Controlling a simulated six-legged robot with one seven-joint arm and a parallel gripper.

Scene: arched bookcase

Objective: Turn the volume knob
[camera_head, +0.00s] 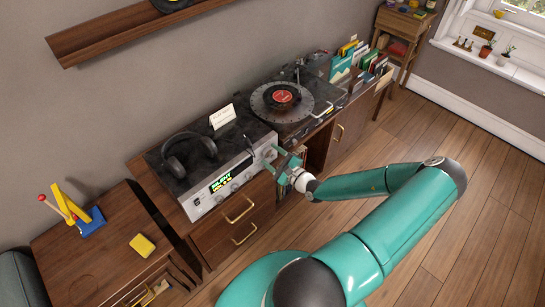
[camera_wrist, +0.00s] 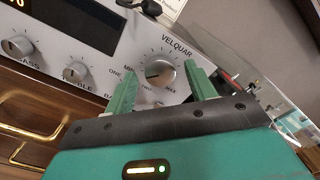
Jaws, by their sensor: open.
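The volume knob (camera_wrist: 160,73) is a round silver dial with a scale around it on the silver front panel of the amplifier (camera_head: 222,185). My gripper (camera_wrist: 163,88) is open in the wrist view, one green finger on each side of the knob. Whether the fingers touch the knob, I cannot tell. In the head view my gripper (camera_head: 274,158) is at the right end of the amplifier front and hides the knob there. The bass knob (camera_wrist: 17,46) and treble knob (camera_wrist: 76,72) lie left of it.
Headphones (camera_head: 190,150) and a white card (camera_head: 222,117) sit on the amplifier. A turntable (camera_head: 282,98) stands to its right. Drawers with brass handles (camera_head: 240,209) are below the amplifier. A low cabinet with a yellow block (camera_head: 142,244) is at left. The wooden floor at right is clear.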

